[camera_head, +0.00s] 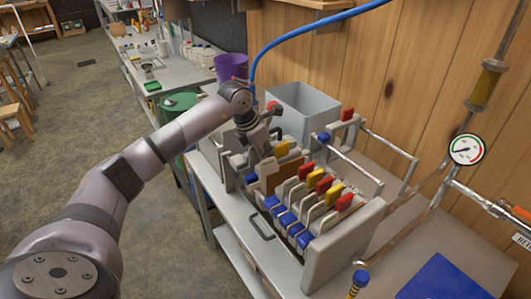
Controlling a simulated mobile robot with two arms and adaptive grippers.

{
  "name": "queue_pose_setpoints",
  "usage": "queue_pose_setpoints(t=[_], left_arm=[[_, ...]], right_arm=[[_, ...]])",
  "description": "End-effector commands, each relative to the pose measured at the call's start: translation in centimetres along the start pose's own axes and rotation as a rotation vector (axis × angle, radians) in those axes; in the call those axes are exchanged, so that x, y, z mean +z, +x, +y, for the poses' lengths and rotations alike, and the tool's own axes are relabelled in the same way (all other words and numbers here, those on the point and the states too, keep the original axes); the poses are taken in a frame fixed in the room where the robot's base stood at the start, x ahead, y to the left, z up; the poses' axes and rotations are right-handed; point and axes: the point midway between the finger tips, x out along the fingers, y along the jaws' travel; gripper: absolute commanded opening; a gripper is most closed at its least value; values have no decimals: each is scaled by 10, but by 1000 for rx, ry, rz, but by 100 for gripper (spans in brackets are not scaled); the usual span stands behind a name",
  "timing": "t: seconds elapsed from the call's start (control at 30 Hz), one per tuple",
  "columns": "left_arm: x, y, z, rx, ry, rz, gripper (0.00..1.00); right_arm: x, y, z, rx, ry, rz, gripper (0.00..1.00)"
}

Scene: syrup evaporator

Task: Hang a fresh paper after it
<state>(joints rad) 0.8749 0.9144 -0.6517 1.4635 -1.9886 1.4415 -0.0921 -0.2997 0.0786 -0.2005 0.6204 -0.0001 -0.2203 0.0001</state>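A filter press (345,250) stands on the bench, with a row of upright pale plates carrying red, yellow and blue tabs. A tan, paper-like sheet (288,170) stands upright among the plates near the far end. My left gripper (262,150) points down over the far part of the row, close to this sheet. Its fingers are dark and small against the plates, so I cannot tell whether they hold anything.
A grey open bin (302,108) stands behind the press. A blue hose (310,29) arcs overhead. A gauge (466,149) and pipes stand at right. A blue sheet (445,280) lies on the front bench. A purple bucket (231,67) and green drum (180,103) stand behind my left arm.

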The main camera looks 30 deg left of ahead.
Motion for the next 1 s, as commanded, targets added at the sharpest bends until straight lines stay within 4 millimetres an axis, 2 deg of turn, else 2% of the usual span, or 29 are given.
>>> queue_pose_setpoints(t=[0.2,0.23,0.6,0.77,0.8,0.9,1.0], left_arm=[[0,0,0,0,0,0,0],[0,0,0,0,0,0,5],[0,-1,1,3,-1,-2,28],[0,-1,3,6,-2,-3,28],[0,-1,3,7,-3,-3,19],[0,-2,3,8,-3,-3,26],[0,-2,4,9,-3,-4,27]], right_arm=[[0,0,0,0,0,0,48],[0,0,0,0,0,0,48],[0,0,0,0,0,0,48],[0,0,0,0,1,0,48],[0,0,0,0,1,0,48],[0,0,0,0,1,0,48],[0,0,0,1,1,0,48]])
